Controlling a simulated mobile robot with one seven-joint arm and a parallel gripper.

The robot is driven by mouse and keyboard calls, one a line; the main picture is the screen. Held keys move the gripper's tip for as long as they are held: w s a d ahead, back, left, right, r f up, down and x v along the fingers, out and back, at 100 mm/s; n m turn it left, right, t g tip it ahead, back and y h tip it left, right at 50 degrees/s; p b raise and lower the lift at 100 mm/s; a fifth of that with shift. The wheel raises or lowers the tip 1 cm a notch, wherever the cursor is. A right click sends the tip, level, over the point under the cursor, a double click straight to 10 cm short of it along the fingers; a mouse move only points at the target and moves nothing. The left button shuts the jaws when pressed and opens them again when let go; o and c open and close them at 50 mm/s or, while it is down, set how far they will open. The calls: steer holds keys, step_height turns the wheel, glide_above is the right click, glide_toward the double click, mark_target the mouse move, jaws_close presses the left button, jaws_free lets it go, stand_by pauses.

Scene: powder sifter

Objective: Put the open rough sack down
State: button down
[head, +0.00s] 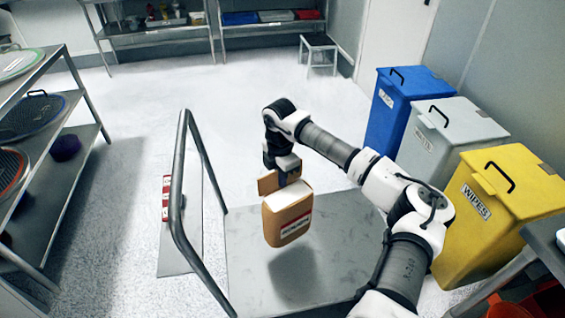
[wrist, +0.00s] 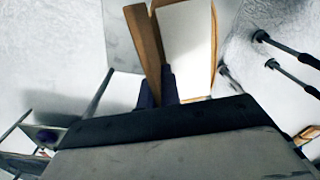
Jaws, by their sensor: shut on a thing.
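The open rough sack (head: 288,218) is tan-brown with a white top area and a label with a red band on its front. It hangs upright, slightly tilted, above a grey metal platform (head: 250,262), with its shadow on the platform below it. My gripper (head: 284,180) is shut on the sack's upper edge or flap. In the wrist view the fingers (wrist: 158,92) pinch the brown flap, and the sack (wrist: 186,45) shows its pale inside and brown rim. The sack's underside is hidden.
A metal handrail (head: 180,200) stands at the platform's left. Blue (head: 402,110), grey (head: 445,140) and yellow (head: 495,210) bins line the right. A shelf rack (head: 50,200) stands at left. A small stool (head: 318,50) is at the back. The middle floor is clear.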

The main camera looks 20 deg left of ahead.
steer(key=shift+f+p, duration=0.5)
steer(key=shift+f, duration=4.25)
steer(key=c, duration=1.6)
jaws_free()
steer(key=shift+f, duration=0.15)
step_height(320, 180, up, 12)
steer(key=shift+a+r+b, duration=0.1)
steer(key=shift+b, duration=0.95)
